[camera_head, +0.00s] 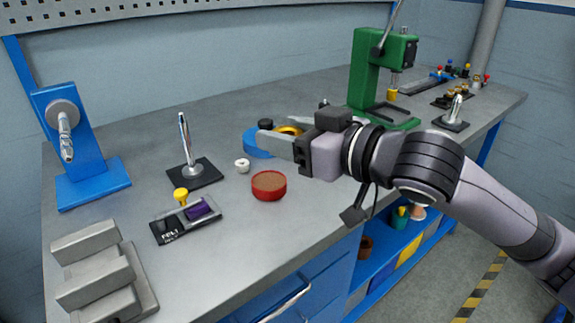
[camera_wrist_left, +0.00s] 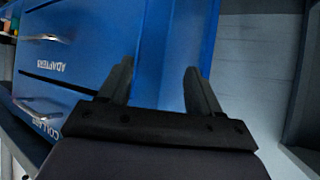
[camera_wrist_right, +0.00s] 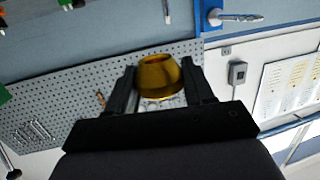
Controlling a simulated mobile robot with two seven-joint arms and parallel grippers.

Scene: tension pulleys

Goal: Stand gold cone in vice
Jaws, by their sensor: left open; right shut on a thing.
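My right gripper (camera_head: 290,135) is above the middle of the bench and shut on the gold cone (camera_head: 289,130). In the right wrist view the cone (camera_wrist_right: 160,76) is a short, hollow-topped gold piece between the two fingers (camera_wrist_right: 163,85). In the head view the fingers hide part of it. A grey block-shaped vice (camera_head: 95,268) stands at the bench's near left corner, well apart from the cone. My left gripper (camera_wrist_left: 155,88) is open and empty in front of blue drawers, and is out of the head view.
A black stand with a purple roll (camera_head: 198,210), a red round tin (camera_head: 268,185), a white ring (camera_head: 242,165) and an upright metal spindle (camera_head: 186,150) lie between vice and gripper. A blue fixture (camera_head: 80,150) stands far left, a green press (camera_head: 375,75) behind. Front-centre bench is clear.

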